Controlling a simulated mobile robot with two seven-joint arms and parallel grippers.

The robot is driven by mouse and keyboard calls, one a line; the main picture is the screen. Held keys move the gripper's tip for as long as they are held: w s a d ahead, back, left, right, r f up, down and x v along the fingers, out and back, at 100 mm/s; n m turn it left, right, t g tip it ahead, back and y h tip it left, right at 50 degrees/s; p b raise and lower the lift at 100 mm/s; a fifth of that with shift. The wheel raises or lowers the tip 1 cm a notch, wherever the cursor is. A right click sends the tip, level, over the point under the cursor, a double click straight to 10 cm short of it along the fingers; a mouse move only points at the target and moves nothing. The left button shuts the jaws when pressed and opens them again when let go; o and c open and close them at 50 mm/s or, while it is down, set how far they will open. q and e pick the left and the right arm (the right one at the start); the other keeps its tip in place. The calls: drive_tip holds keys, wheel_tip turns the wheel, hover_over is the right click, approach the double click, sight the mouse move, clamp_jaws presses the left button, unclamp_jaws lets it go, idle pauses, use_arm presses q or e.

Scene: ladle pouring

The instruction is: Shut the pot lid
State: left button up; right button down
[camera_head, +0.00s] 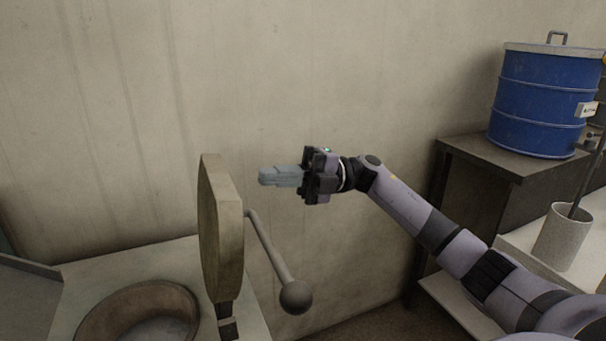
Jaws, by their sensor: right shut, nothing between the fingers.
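The pot lid (222,228) stands upright on its hinge, to the right of the pot's round opening (140,318). A rod handle with a ball end (295,297) sticks out from the lid's right side and slopes down to the right. My right gripper (272,177) is shut and empty. It points left, above the handle and to the right of the lid's upper edge, apart from both in the picture. The lower part of the pot is cut off by the bottom of the view. My left gripper is out of view.
A blue drum (541,103) stands on a dark table (480,150) at the right back. A light grey cup (564,238) with a rod in it stands on a pale counter at the right. A bare wall is behind my gripper.

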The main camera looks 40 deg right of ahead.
drive_tip(key=shift+x, duration=2.2)
